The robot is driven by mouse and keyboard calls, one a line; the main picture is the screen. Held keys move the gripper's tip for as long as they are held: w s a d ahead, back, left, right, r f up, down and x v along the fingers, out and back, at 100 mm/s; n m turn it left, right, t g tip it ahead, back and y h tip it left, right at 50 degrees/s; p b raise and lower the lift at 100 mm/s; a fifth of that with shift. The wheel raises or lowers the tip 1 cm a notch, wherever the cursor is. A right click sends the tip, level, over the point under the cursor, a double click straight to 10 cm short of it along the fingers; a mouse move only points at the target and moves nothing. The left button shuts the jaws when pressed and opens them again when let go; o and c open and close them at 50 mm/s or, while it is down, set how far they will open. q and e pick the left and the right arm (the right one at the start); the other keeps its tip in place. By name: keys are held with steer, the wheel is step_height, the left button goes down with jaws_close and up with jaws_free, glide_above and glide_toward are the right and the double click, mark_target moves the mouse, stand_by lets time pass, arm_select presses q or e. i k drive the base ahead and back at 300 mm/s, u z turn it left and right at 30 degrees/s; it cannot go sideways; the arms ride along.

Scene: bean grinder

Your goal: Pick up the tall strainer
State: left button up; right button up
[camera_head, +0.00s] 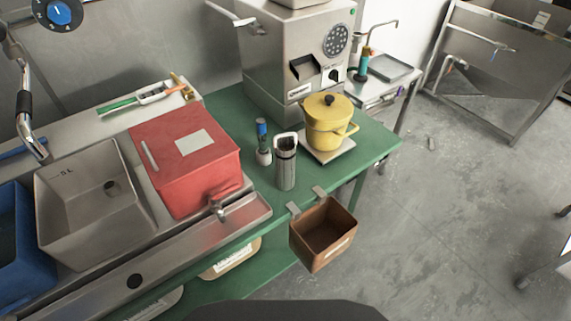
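A tall, slim grey metal cylinder (286,168) with a looped top stands upright on the green table (365,160), near its front edge. It looks like the tall strainer, though its details are too small to be sure. Neither of my grippers is in view.
A small bottle with a blue top (263,145) stands just left of the cylinder. A yellow lidded pot (328,125) is to its right, and a large grey machine (300,50) behind. A red box (185,160) is at left. A brown bin (323,235) hangs from the front edge.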

mark_target(285, 161)
steer(key=u, duration=0.5)
steer(key=k, duration=1.25)
steer(key=u, duration=1)
steer(key=i, duration=1.5)
steer(key=z, duration=0.85)
